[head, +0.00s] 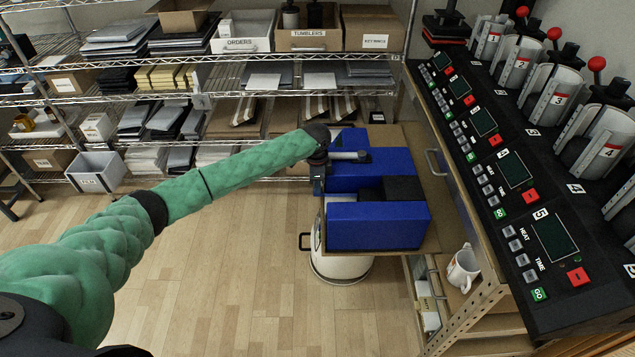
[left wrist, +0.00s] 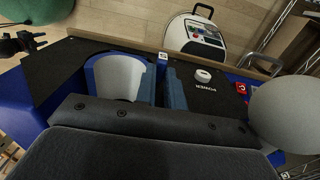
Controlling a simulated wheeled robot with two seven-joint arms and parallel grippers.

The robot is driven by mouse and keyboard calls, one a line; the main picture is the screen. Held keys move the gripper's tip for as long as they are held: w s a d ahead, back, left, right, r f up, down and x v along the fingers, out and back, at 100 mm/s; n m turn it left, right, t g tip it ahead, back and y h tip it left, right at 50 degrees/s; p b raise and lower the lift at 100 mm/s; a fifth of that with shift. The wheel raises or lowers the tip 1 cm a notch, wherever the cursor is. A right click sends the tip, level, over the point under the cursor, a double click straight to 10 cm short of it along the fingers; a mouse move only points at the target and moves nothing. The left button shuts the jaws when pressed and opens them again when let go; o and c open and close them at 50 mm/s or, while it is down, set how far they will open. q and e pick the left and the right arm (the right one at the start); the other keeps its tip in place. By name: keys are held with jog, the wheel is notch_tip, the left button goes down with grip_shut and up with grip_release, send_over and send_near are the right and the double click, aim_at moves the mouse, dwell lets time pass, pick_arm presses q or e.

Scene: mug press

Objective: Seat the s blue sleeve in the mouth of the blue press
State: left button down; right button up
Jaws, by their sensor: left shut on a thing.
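The blue press (head: 375,225) stands on a wooden top right of centre in the head view. Its black panel with a white knob (left wrist: 203,75) shows in the left wrist view. My left gripper (head: 320,178) is at the press's left side, partly hidden by its own wrist. In the left wrist view its fingers (left wrist: 160,88) are shut on the blue sleeve (left wrist: 90,77), which has a pale curved inner face and a small white S label. The sleeve is over or at the press; I cannot tell how deep it sits. My right gripper is not in view.
A black bench with several numbered control panels (head: 500,165) runs along the right. A white mug (head: 463,268) stands on a lower shelf below it. Wire shelves (head: 250,58) with boxes line the back wall. The floor at front left (head: 220,270) is clear.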

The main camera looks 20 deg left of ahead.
pick_arm(q)
jog(key=shift+f, duration=0.2)
jog(key=c, duration=1.4)
grip_release()
jog(key=shift+o, duration=1.1)
jog(key=o, duration=1)
jog(key=shift+o, duration=0.7)
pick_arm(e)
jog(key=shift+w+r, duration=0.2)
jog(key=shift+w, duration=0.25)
pick_arm(q)
jog(key=shift+a, duration=0.1)
jog(key=shift+c, duration=0.5)
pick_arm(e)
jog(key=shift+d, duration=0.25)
pick_arm(q)
jog(key=shift+r, duration=0.1)
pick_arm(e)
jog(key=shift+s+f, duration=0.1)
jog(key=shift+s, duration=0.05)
